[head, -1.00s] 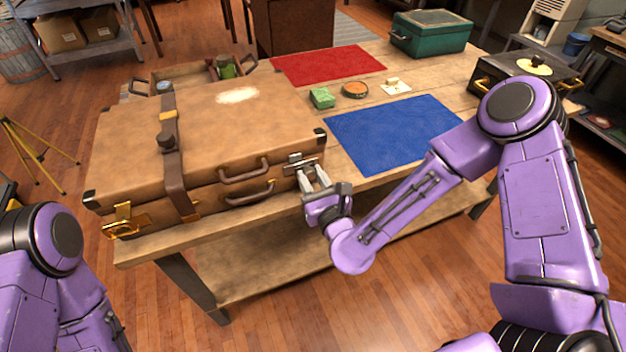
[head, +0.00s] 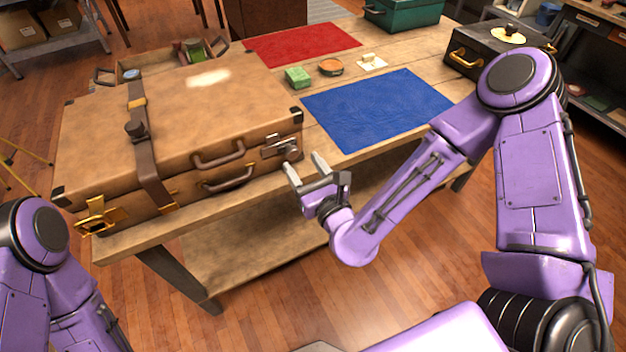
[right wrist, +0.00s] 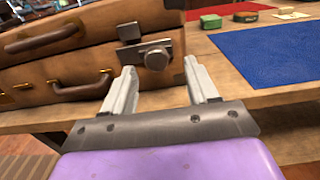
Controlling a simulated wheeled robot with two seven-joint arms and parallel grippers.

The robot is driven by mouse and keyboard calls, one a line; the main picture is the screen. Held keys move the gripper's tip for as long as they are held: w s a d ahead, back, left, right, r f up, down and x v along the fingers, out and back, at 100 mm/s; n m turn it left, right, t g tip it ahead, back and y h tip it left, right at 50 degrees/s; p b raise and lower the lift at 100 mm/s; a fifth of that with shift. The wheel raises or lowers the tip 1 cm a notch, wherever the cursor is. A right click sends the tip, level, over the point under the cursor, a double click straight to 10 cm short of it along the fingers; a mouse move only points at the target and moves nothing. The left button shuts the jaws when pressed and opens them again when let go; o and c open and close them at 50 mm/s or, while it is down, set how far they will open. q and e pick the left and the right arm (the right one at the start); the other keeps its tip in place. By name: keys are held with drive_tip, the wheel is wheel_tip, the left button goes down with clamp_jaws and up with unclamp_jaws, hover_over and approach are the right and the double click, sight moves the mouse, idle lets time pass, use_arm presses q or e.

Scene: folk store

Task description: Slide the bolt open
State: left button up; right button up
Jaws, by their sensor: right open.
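A large tan suitcase (head: 190,125) lies on the wooden workbench (head: 235,215). A silver bolt (head: 281,147) with a round knob sits on its front, near the right corner; the knob is at the plate's right end. The bolt also shows in the right wrist view (right wrist: 145,52). My right gripper (head: 306,167) is open and empty, in front of the bolt and a little below and right of it, apart from it. In the right wrist view its fingers (right wrist: 160,68) point toward the knob without visibly gripping it. My left gripper is out of view.
A gold latch (head: 97,216) and a leather strap (head: 148,150) are on the suitcase's left part. A blue mat (head: 378,108), a red mat (head: 302,44), a green block (head: 298,78) and a dark case (head: 490,55) are on the bench. Space in front of the bench is clear.

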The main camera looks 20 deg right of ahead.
drive_tip(key=s+p, duration=0.3)
drive_tip(key=s, duration=0.3)
drive_tip(key=shift+s+d+p, duration=0.3)
drive_tip(key=shift+d+p, duration=0.1)
drive_tip(key=shift+d, duration=0.05)
